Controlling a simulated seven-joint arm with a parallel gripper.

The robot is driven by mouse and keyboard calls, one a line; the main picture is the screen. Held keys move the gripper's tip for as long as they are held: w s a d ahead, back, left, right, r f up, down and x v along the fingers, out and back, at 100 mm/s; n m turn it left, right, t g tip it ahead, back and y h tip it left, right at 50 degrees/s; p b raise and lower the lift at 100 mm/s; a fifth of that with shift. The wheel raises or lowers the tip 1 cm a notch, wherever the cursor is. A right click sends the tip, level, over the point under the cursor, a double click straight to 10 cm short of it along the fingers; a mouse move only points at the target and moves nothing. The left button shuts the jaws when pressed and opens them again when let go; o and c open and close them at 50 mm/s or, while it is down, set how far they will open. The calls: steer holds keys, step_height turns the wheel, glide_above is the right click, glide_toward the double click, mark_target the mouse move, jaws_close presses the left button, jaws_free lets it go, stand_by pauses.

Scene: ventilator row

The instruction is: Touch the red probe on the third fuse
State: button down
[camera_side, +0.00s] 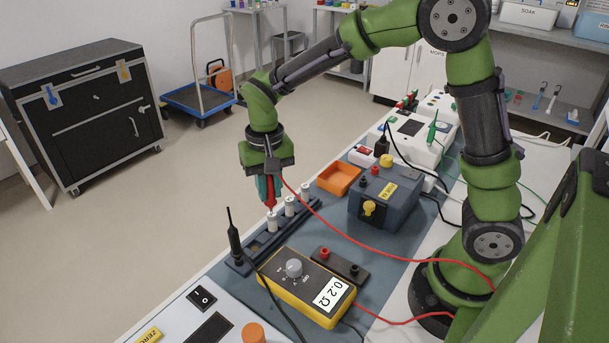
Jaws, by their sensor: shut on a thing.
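My gripper (268,188) is shut on the red probe (270,197), which points down with its red lead trailing right. White fuses stand in a row on a dark blue rail (263,243): a near fuse (272,224), a middle fuse (289,206) and a far fuse (304,194). The probe's lower end is at the top of the near fuse; I cannot tell whether they touch. The black probe (234,238) stands upright at the rail's near end. The yellow meter (296,288) lies beside the rail, its display (331,294) reading 0.2 Ω.
A dark box (382,210) with a yellow knob and an orange tray (338,179) stand behind the rail. The red lead crosses the bench.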

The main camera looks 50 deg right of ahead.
steer(key=shift+r, duration=3.55)
